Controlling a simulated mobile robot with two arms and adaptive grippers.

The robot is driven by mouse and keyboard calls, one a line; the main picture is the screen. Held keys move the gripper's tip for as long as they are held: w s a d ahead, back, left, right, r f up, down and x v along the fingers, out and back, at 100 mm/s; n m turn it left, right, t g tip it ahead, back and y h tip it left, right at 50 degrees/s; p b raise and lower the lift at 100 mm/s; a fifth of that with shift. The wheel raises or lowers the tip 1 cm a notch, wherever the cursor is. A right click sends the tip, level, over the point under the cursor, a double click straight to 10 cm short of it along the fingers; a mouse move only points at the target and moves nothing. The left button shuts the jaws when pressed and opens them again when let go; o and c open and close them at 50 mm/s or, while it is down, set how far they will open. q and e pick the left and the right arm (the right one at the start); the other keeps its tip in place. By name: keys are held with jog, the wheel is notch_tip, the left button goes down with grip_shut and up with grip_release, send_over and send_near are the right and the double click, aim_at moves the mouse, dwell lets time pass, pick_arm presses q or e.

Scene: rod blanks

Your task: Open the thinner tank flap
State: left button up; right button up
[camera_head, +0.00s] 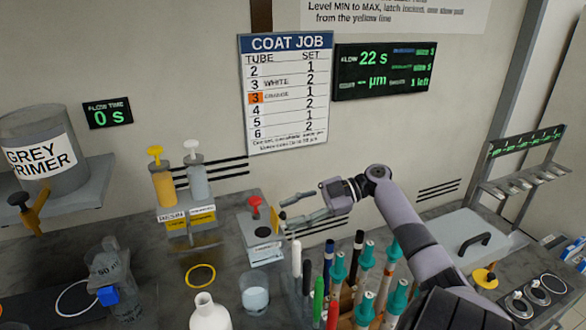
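A pale grey flap or lid (452,232) with a black bar handle (474,241) lies on the worktop at the right, against the wall. It looks shut; no label on it is readable, so I cannot confirm that it is the thinner tank flap. My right gripper (285,210) is at the centre, left of the flap and well away from it, pointing left. Its two fingers are apart with nothing visible between them. It appears near or above a grey box with a red knob (254,202). My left gripper is not in view.
Green-capped tubes (364,308) and pens stand upright below my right arm. A glass beaker (255,296), a white bottle (209,315) and two syringe-like dispensers (163,186) stand to the left. A yellow knob (485,277) and metal rings (537,292) lie front right.

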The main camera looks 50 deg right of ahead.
jog(key=v, duration=1.1)
jog(key=shift+s+d, duration=0.2)
jog(key=shift+d, duration=0.05)
